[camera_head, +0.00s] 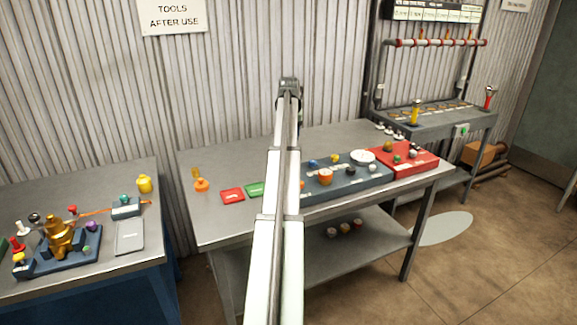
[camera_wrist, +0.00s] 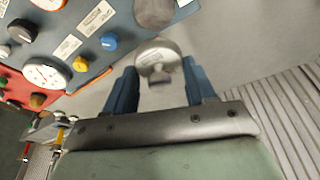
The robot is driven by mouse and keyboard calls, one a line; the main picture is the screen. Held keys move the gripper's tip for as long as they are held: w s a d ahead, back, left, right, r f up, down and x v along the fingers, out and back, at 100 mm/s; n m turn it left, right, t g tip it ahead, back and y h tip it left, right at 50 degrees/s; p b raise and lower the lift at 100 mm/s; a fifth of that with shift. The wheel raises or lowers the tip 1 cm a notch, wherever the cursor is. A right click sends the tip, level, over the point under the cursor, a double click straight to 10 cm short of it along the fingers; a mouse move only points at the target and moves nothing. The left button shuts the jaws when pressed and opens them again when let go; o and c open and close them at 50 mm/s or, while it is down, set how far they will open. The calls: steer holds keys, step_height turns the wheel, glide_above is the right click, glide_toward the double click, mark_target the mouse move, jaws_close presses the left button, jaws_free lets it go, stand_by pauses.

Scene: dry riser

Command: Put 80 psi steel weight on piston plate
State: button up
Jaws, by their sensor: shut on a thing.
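In the wrist view my gripper (camera_wrist: 156,82) has its two blue fingers on either side of a round, shiny steel weight (camera_wrist: 158,58) and is shut on it. No marking on the weight can be read. Just beyond it is a flat grey disc (camera_wrist: 155,10), probably the piston plate, cut by the frame's top edge. The weight looks apart from this disc, over the bare bench top beside the blue-grey panel (camera_wrist: 88,72). In the head view my arm hides the gripper and the weight; the panel (camera_head: 345,185) lies right of the arm.
The corrugated wall (camera_wrist: 290,115) is close behind.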

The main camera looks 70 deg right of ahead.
steer(key=shift+a+f, duration=0.1)
steer(key=shift+f, duration=4.85)
steer(key=shift+f, duration=0.1)
steer(key=o, duration=1.4)
steer(key=shift+c, duration=0.2)
steer(key=v, duration=1.2)
